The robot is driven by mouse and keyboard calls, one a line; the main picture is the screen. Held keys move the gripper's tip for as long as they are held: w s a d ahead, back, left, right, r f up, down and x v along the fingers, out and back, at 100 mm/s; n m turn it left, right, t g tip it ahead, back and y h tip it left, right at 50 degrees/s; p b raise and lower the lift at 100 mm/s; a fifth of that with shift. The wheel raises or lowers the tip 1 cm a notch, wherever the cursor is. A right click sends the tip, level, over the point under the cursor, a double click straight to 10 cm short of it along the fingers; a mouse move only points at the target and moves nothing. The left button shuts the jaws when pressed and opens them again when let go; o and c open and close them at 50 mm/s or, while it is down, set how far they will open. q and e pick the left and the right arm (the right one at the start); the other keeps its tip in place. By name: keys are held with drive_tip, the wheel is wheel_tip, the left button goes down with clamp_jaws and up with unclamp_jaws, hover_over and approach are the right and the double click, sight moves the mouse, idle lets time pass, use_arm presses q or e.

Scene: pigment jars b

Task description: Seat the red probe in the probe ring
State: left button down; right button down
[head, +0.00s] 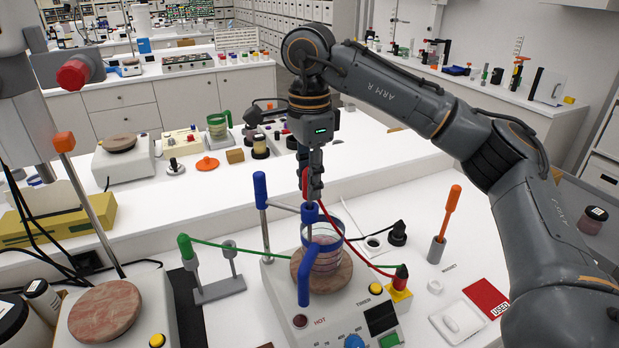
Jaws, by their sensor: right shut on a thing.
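My right gripper (312,192) points straight down above the hot plate and is shut on the red probe (304,182), whose red side shows between the dark fingers. A red cable (345,238) runs from just below the fingers to a red plug in a yellow block. My left gripper is not in view.
Below the ring, a blue-rimmed beaker (329,262) with pinkish contents stands on the round hot plate top (342,283). A green rod and cable (240,251) cross at left. An orange-handled tool (451,212) stands in a holder at right.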

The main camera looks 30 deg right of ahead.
drive_tip(key=shift+f+b, duration=0.55)
drive_tip(key=shift+f, duration=0.35)
drive_tip(key=c, duration=1.1)
unclamp_jaws()
drive_tip(key=shift+o, duration=0.2)
wheel_tip(320, 180, up, 12)
